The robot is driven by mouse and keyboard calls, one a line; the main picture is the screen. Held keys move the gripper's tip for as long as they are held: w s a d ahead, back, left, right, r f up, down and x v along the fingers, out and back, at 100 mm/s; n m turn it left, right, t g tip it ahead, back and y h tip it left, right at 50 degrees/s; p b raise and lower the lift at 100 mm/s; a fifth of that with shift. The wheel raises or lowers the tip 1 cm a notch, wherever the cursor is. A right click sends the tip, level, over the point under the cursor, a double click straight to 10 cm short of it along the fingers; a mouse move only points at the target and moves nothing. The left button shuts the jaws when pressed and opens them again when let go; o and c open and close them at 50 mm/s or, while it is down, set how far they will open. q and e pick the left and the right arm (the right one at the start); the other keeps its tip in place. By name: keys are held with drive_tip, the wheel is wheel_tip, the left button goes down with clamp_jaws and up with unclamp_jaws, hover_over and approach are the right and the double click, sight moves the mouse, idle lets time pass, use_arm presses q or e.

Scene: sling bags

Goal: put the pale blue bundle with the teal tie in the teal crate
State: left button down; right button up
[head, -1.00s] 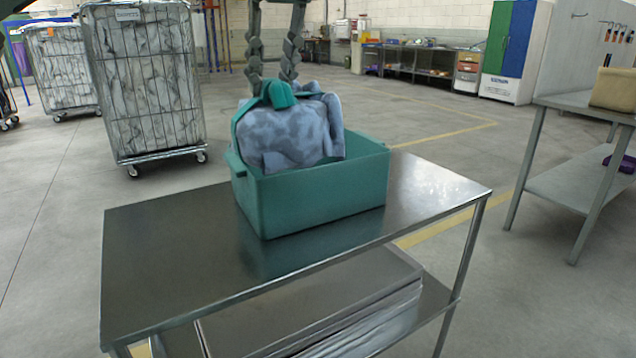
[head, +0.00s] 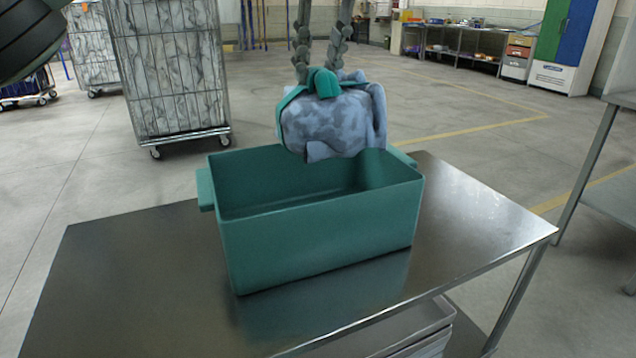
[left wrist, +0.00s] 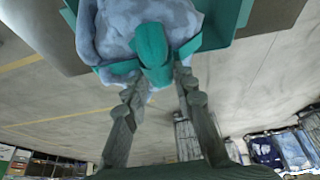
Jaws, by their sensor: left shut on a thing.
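The pale blue mottled bundle (head: 330,122) hangs in the head view at the far rim of the teal crate (head: 325,245). A teal tie (head: 323,83) is knotted on its top. My left gripper (head: 318,72) comes down from above and is shut on the tie. The bundle overlaps part of the crate's far rim; how far it is over the opening I cannot tell. The visible crate inside is empty. In the left wrist view the bundle (left wrist: 125,18) and tie (left wrist: 153,50) are at the fingertips, with the crate (left wrist: 222,18) beyond. My right gripper is not in view.
The crate stands on a steel table (head: 120,270) with bare top to its left and right. A wire cage trolley (head: 170,70) stands behind on the left. Another table (head: 600,190) is at the right edge. The floor behind is open.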

sight(317, 135)
use_arm(q)
wheel_tip(317, 135, down, 11)
drive_tip(key=shift+r, duration=0.1)
wheel_tip(317, 135, down, 5)
drive_tip(key=shift+r, duration=0.1)
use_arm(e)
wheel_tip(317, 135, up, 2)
use_arm(q)
drive_tip(key=shift+b, duration=0.3)
drive_tip(key=c, duration=1.3)
unclamp_jaws()
drive_tip(key=shift+s+f, duration=0.1)
drive_tip(key=shift+f, duration=0.1)
drive_tip(key=shift+o, duration=0.4)
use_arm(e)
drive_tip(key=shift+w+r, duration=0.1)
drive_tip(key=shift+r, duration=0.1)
use_arm(q)
drive_tip(key=shift+r, duration=0.1)
